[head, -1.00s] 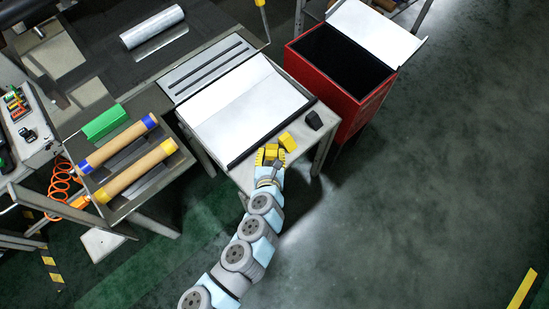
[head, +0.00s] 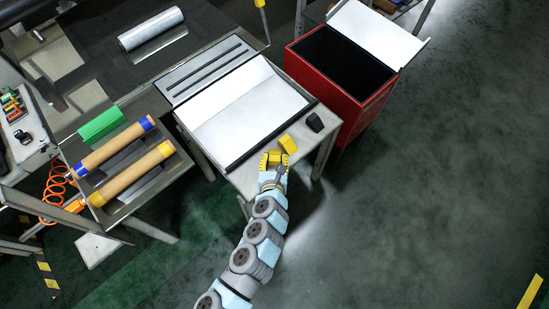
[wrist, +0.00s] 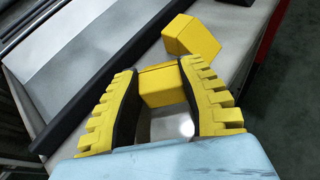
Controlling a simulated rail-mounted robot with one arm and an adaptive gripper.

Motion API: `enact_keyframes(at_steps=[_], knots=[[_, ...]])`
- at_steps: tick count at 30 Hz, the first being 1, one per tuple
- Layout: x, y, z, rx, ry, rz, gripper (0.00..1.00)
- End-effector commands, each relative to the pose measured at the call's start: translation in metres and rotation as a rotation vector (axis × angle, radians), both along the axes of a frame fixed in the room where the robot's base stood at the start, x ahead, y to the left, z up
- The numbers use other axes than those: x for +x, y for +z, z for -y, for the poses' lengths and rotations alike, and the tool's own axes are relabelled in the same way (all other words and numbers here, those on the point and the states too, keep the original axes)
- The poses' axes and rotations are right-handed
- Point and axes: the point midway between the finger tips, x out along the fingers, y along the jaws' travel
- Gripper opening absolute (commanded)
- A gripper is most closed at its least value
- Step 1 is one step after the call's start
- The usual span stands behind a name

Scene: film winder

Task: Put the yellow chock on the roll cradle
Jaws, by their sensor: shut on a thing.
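My gripper (wrist: 160,105) has ridged yellow fingers with dark inner pads. It is shut on a yellow block (wrist: 160,85), the yellow chock, at the near right corner of the table. A second yellow block (wrist: 190,38) sits tilted just beyond the held one; I cannot tell whether they touch. In the head view the gripper (head: 274,160) is small, and the second block (head: 288,144) shows just ahead of it. The white two-panel bed with a black front bar, which looks like the roll cradle (head: 245,108), lies just beyond and left of the gripper.
A black block (head: 315,123) sits right of the yellow ones. An open red bin (head: 345,75) stands beside the table. At left, a tray (head: 125,212) holds two brown rolls and a green block (head: 101,125). Open floor lies to the right.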

Motion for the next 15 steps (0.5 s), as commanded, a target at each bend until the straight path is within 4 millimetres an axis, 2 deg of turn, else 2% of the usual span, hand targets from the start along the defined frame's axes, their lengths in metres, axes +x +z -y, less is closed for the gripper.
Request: enact_keyframes(at_steps=[3,4,6,15], knots=[[-0.0001,-0.0043,0.0001,0.001,0.0,0.0,0.03],[0.0,-0.0041,-0.0001,0.001,0.0,0.0,0.43],[0.0,-0.0032,-0.0003,0.0,0.001,0.0,0.62],[0.0,-0.0027,-0.0005,0.001,0.001,-0.001,0.62]])
